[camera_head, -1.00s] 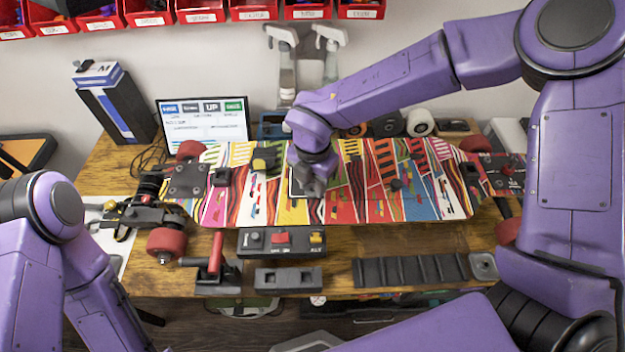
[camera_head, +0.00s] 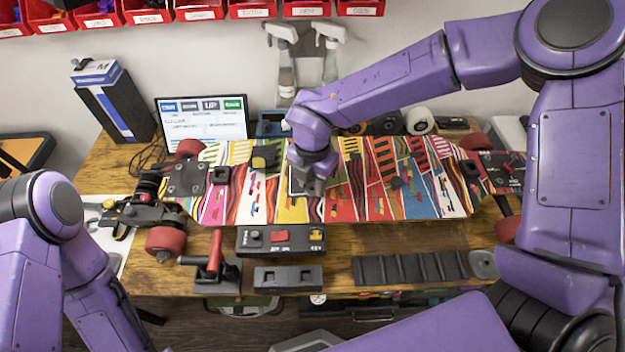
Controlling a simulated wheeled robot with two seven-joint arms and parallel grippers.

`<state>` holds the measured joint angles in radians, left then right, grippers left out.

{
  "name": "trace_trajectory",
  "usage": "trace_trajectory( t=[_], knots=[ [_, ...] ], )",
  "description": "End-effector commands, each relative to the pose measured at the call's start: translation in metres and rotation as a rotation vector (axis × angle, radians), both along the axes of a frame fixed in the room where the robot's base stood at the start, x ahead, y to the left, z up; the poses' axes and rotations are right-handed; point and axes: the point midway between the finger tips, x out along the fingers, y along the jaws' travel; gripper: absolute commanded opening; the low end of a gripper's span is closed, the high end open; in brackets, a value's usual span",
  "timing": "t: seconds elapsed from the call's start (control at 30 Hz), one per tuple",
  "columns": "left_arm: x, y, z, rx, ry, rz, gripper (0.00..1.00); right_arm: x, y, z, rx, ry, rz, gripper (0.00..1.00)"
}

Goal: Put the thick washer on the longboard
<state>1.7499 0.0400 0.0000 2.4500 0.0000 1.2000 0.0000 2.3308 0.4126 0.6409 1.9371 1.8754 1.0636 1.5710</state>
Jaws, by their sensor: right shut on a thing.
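The longboard (camera_head: 390,185) lies across the workbench, its patterned face up in bright coloured stripes. My right gripper (camera_head: 313,186) points down over the middle of the longboard, very close to its surface. It is shut on a small piece that I take for the thick washer; the fingers and wrist hide it almost wholly. I cannot tell whether the piece touches the board. A dark-edged square shows on the board around the fingertips. My left arm comes in at the lower left, but its gripper is out of view.
On the board stand a black block (camera_head: 265,157) and small dark pieces. In front lie a switch box (camera_head: 281,239), a red-handled tool (camera_head: 214,255), a slotted black rack (camera_head: 410,268) and a grey holed piece (camera_head: 484,263). A screen (camera_head: 205,120) and spray bottles (camera_head: 285,70) stand behind.

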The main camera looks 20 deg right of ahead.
Motion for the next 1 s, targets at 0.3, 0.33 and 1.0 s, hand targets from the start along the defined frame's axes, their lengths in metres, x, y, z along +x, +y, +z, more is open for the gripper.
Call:
trace_trajectory(
  t=[0.3, 0.33, 1.0],
  knots=[
    [0.0000, 0.0000, -0.0061, 0.000, 0.000, 0.000, 0.43, -0.0005, 0.0001, -0.0069, 0.000, 0.000, 0.000, 0.14],
    [0.0000, 0.0000, -0.0058, 0.000, 0.000, 0.000, 0.43, -0.0005, 0.0001, -0.0066, 0.000, 0.000, 0.000, 0.14],
    [0.0000, -0.0001, -0.0057, 0.000, 0.000, 0.000, 0.43, -0.0004, -0.0001, -0.0064, 0.000, 0.000, 0.000, 0.55]
  ],
)
